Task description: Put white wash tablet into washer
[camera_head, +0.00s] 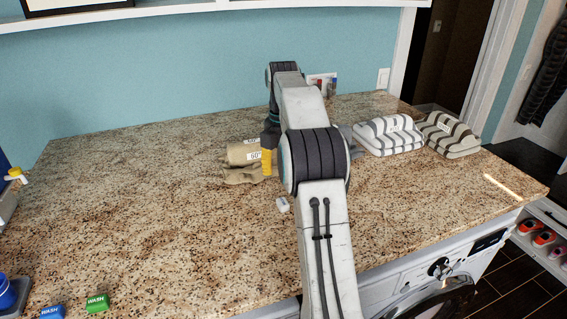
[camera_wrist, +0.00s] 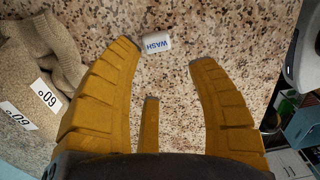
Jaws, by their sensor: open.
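The white wash tablet (camera_head: 282,204) lies on the granite counter beside my forearm in the head view. In the wrist view the white tablet (camera_wrist: 157,43), with blue WASH lettering, lies just beyond my fingertips, nearer the left finger. My gripper (camera_wrist: 168,52) is open with yellow fingers spread and nothing between them. In the head view my arm hides most of the gripper; a yellow finger shows beside the beige socks. The washer (camera_head: 415,279) stands under the counter at the lower right, partly cut off; its round door (camera_head: 440,301) shows only in part.
Beige knit items (camera_head: 243,163) with 60° tags lie left of my gripper. Folded striped towels (camera_head: 390,135) lie at the right back. Blue (camera_head: 52,312) and green (camera_head: 97,302) wash tablets sit at the lower left. The left middle of the counter (camera_head: 140,200) is clear.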

